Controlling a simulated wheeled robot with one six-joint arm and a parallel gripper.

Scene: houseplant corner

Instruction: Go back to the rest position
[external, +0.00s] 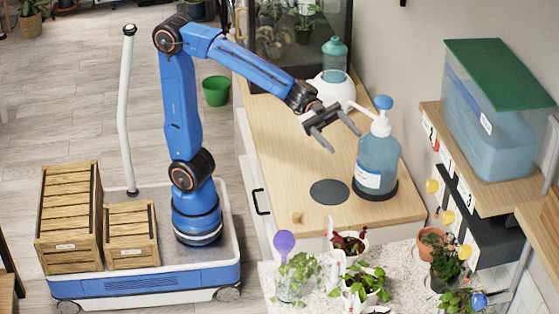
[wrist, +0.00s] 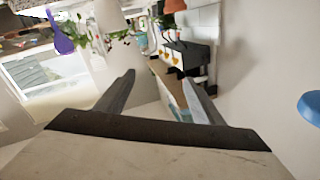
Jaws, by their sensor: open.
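My gripper (external: 341,136) is open and empty in the external view. It hangs in the air above the wooden counter (external: 275,140), left of the blue pump bottle (external: 376,160). My blue arm reaches out over the counter from my wheeled base. In the wrist view, the two fingers of my gripper (wrist: 158,88) stand apart with nothing between them. A blue piece (wrist: 310,105) shows at the right edge of the wrist view, probably the bottle's pump top.
A white dispenser with a teal bottle (external: 334,60) stands behind my gripper. A dark disc (external: 329,192) lies on the counter. Potted plants (external: 363,283) crowd the speckled top in front. A lidded water tank (external: 490,115) stands on the right shelf. Two wooden crates (external: 68,215) ride on my base.

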